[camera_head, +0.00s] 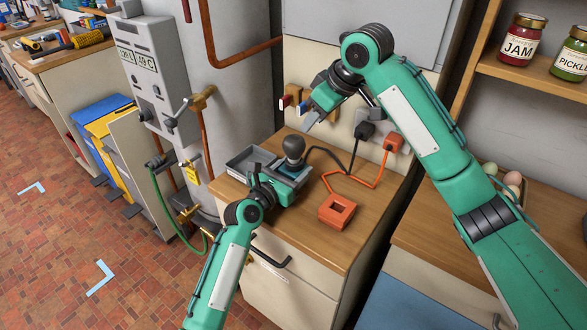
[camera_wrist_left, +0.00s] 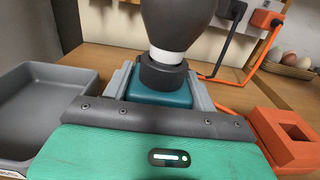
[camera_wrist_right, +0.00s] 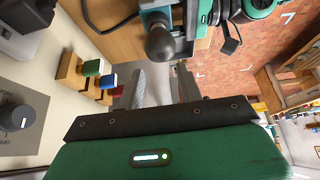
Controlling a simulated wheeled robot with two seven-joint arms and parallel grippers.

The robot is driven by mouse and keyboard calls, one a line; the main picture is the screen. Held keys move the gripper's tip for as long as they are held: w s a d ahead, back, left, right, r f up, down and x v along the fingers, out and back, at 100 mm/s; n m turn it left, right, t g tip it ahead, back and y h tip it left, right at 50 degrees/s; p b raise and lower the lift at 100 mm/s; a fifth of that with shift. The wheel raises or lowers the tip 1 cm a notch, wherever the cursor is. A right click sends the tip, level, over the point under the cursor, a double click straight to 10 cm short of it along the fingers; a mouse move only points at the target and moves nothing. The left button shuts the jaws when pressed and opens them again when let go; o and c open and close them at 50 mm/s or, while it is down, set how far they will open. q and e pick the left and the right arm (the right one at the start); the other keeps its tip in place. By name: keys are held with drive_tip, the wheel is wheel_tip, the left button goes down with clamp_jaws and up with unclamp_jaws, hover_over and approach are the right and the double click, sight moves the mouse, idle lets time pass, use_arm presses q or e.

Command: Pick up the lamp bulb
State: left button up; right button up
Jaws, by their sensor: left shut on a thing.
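The lamp bulb (camera_head: 293,147) is dark grey with a white collar and stands upright in a black socket on a teal lamp base (camera_wrist_left: 158,97). The bulb also shows in the left wrist view (camera_wrist_left: 178,22) and in the right wrist view (camera_wrist_right: 160,43). My left gripper (camera_head: 279,183) is shut on the lamp base, its fingers along the base's two sides, below the bulb. My right gripper (camera_head: 312,118) is open and empty, above and behind the bulb near the wall. In the right wrist view the bulb lies beyond its parted fingertips (camera_wrist_right: 160,75), apart from them.
A grey tray (camera_wrist_left: 40,105) is left of the lamp base. An orange block with a square hole (camera_head: 337,212) is at right. Black and orange cords run to a black plug (camera_head: 364,130) and an orange plug (camera_head: 394,142). Small coloured blocks (camera_wrist_right: 92,68) line the wall near my right gripper.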

sight(295, 139)
drive_tip(key=o, duration=0.5)
drive_tip(key=shift+a+f, duration=0.1)
drive_tip(key=shift+f, duration=0.05)
drive_tip(key=o, duration=0.3)
drive_tip(key=shift+w+a+f, duration=0.1)
drive_tip(key=shift+a+f, duration=0.05)
drive_tip(key=shift+f, duration=0.1)
drive_tip(key=shift+o, duration=0.2)
drive_tip(key=shift+y, duration=0.4)
drive_tip(key=x, duration=0.7)
drive_tip(key=shift+w+a+f, duration=0.1)
drive_tip(key=shift+w, duration=0.05)
drive_tip(key=shift+d+f+x, duration=0.1)
drive_tip(key=shift+d+x, duration=0.1)
drive_tip(key=shift+x, duration=1.15)
drive_tip(key=shift+d+f+x, duration=0.1)
drive_tip(key=shift+d+x, duration=0.05)
drive_tip(key=shift+x, duration=1.2)
